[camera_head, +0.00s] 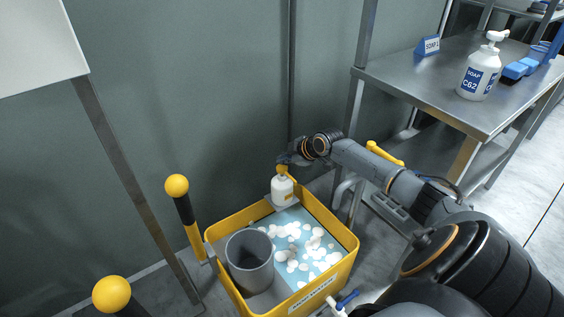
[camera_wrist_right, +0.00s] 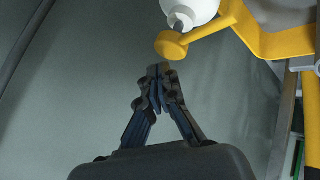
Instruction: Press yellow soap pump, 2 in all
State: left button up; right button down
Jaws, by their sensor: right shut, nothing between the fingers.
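A white soap bottle (camera_head: 283,192) with a yellow pump head (camera_head: 281,170) stands at the back corner of the yellow tub. In the right wrist view the yellow pump head (camera_wrist_right: 171,45) and part of the white bottle (camera_wrist_right: 190,11) show at the top. My right gripper (camera_head: 284,160) is over the pump head in the head view and partly hides it. In the right wrist view my right gripper (camera_wrist_right: 159,70) is shut and empty, its fingertips just short of the pump head with a small gap visible. My left gripper is not in view.
The yellow tub (camera_head: 347,262) holds blue liquid with white foam and a grey cylinder (camera_head: 250,262). Yellow-knobbed posts (camera_head: 177,186) stand left of it. A metal table (camera_head: 430,85) at right carries another soap bottle (camera_head: 480,75) and a blue sign (camera_head: 428,46).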

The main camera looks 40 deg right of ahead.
aim_at(284, 168)
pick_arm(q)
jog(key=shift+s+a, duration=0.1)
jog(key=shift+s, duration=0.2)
